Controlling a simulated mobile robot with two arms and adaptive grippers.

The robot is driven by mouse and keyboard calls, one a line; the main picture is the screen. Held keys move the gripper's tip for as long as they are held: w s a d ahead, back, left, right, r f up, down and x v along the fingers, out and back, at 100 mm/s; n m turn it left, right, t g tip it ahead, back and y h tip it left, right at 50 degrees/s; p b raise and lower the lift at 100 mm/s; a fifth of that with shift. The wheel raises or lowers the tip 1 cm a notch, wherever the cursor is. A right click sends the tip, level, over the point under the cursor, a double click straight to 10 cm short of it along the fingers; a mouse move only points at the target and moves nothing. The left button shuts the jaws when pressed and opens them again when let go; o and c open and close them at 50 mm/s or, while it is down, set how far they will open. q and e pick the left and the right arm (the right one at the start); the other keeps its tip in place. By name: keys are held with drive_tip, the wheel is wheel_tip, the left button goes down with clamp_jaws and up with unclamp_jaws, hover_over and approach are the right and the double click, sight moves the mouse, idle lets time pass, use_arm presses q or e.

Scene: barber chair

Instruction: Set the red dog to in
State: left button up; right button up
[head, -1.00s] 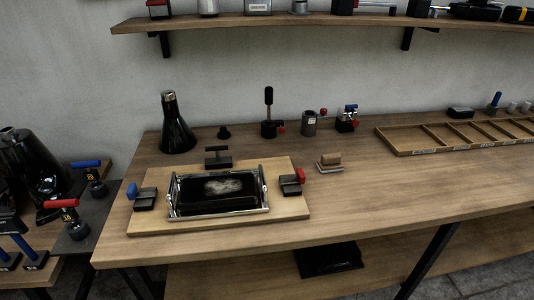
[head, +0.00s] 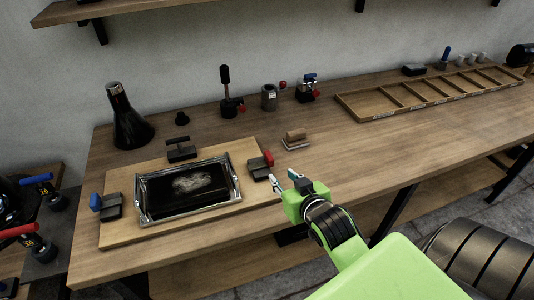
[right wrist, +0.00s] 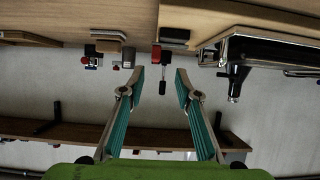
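The red dog (head: 259,167) is a dark block with a red knob at the right edge of the wooden board (head: 120,236) in the head view. In the upside-down right wrist view, a dark block with a red part (right wrist: 175,91), apparently the red dog, shows just beyond the fingertips. My right gripper (head: 283,178) is in front and to the right of the dog, apart from it. Its two fingers are spread and empty in the right wrist view (right wrist: 160,76). My left gripper is out of view.
A metal-framed black tray (head: 190,193) sits on the board, with a blue-knobbed dog (head: 107,206) at its left and a black T-handled block (head: 181,151) behind. A wooden brush (head: 296,139) lies right of the board. A black flask (head: 128,122) stands behind.

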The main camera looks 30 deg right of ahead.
sight(269, 156)
drive_tip(key=shift+t, duration=0.3)
drive_tip(key=x, duration=0.4)
drive_tip(key=r+p+x, duration=0.1)
drive_tip(key=x, duration=0.4)
drive_tip(key=d+p+x, duration=0.1)
drive_tip(key=x, duration=0.4)
drive_tip(key=shift+w+d+r, duration=0.1)
drive_tip(key=shift+w+r, duration=0.25)
drive_tip(key=shift+w, duration=0.05)
clamp_jaws()
